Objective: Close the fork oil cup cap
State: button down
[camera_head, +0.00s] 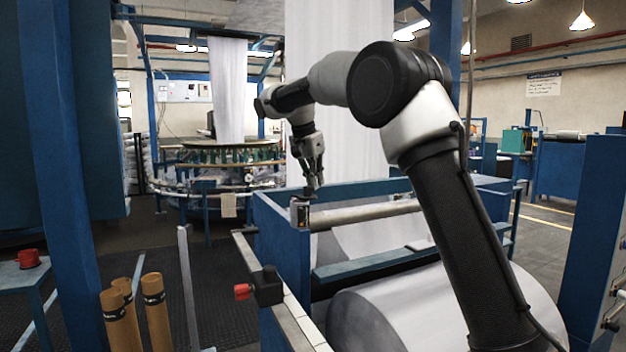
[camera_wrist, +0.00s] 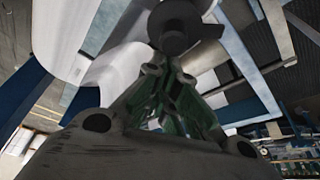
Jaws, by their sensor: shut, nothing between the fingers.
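The fork oil cup (camera_head: 300,212) is a small dark cup with a light band, on the corner of the blue take-up frame. A dark piece that looks like its cap (camera_head: 309,193) sits at its top, just under my fingertips; how far it is open I cannot tell. My gripper (camera_head: 314,181) points down over the cup, shut and empty. In the wrist view my gripper (camera_wrist: 172,68) has its fingers together, and a dark round part, likely the cap (camera_wrist: 175,42), lies right beyond the tips. Whether they touch is unclear.
The blue frame (camera_head: 283,237) carries a pale roller (camera_head: 365,213) right of the cup, with a large white fabric roll (camera_head: 415,310) below. A black fitting with a red knob (camera_head: 243,291) is nearer. Brown tubes (camera_head: 157,310) stand at lower left. The circular loom (camera_head: 225,152) is behind.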

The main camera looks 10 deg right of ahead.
aim_at(316, 197)
jog(key=s+m, duration=0.1)
jog(key=m+g, duration=0.1)
jog(key=m, duration=0.1)
jog(key=s+a+m, duration=0.1)
jog(key=m, duration=0.1)
jog(key=shift+s+g+h, duration=0.3)
jog(key=shift+s+h, duration=0.05)
jog(key=shift+h, duration=0.05)
jog(key=shift+s+a+m, duration=0.3)
jog(key=shift+s+a, duration=0.1)
jog(key=shift+s, duration=0.15)
jog(key=shift+s+a, duration=0.1)
